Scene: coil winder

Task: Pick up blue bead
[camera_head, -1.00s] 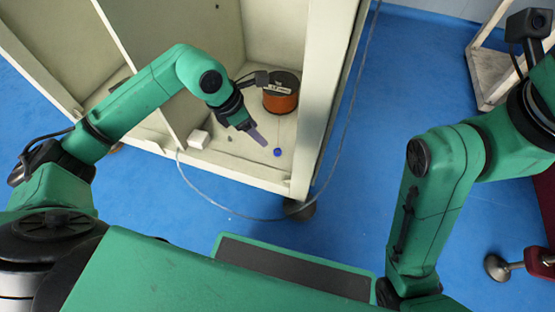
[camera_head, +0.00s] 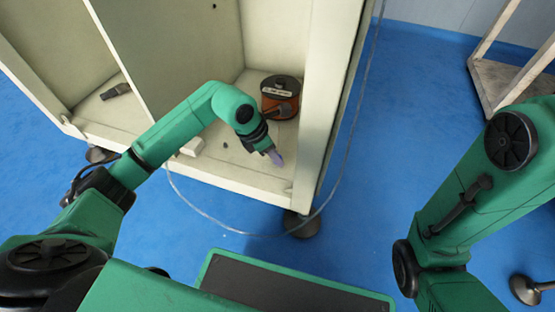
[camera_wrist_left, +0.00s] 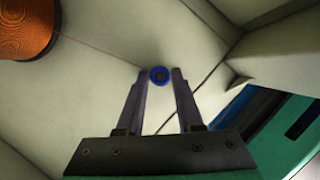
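The blue bead (camera_wrist_left: 159,74) is a small blue ring with a dark centre, lying on the pale cabinet floor in the left wrist view. A thin wire runs from it toward the orange coil. My left gripper (camera_wrist_left: 159,76) is open, with its fingertips on either side of the bead and a small gap at each side. In the head view my left gripper (camera_head: 276,158) is low over the right compartment floor, and the bead is hidden there. My right gripper is out of the head view; only the right arm shows.
The orange wire coil (camera_head: 280,97) stands behind my left gripper; it also shows in the left wrist view (camera_wrist_left: 25,28). A white block (camera_head: 192,147) lies by my left forearm. The cabinet's right wall (camera_head: 322,100) is close to my left gripper.

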